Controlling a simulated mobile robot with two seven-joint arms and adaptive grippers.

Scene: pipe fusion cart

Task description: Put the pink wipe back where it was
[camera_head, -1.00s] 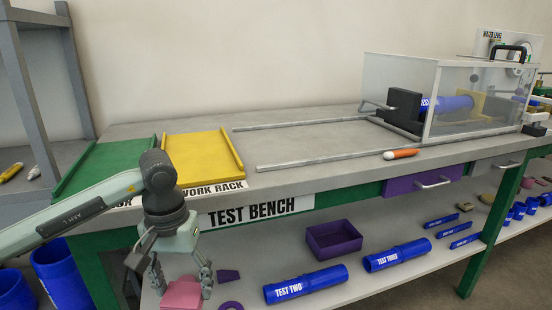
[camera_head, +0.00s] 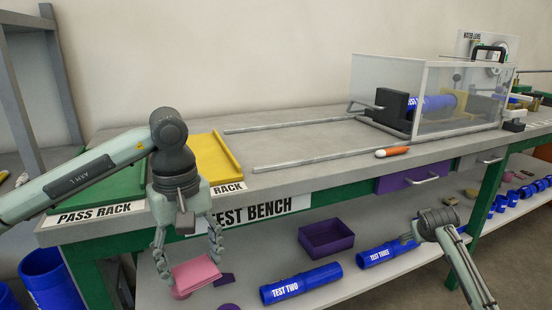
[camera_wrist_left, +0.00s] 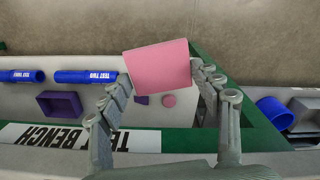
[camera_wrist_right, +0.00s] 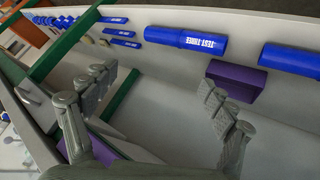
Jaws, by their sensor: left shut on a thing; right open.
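The pink wipe (camera_head: 198,272) is a flat block between the fingers of my left gripper (camera_head: 190,262). The gripper is shut on it and holds it, tilted, in front of the lower shelf of the test bench. In the left wrist view the wipe (camera_wrist_left: 158,66) sits between both fingertips, with a small pink round piece (camera_wrist_left: 170,100) beyond it on the shelf. That piece is mostly hidden by the wipe in the head view. My right gripper (camera_wrist_right: 158,85) is open and empty. It is over the shelf by the TEST THREE pipe (camera_head: 380,255).
The lower shelf holds a purple bin (camera_head: 326,239), the TEST TWO pipe (camera_head: 300,283) and small purple pieces (camera_head: 224,280). Blue tubs (camera_head: 52,278) stand at left. The bench front edge, with its TEST BENCH label (camera_head: 250,215), is above the shelf.

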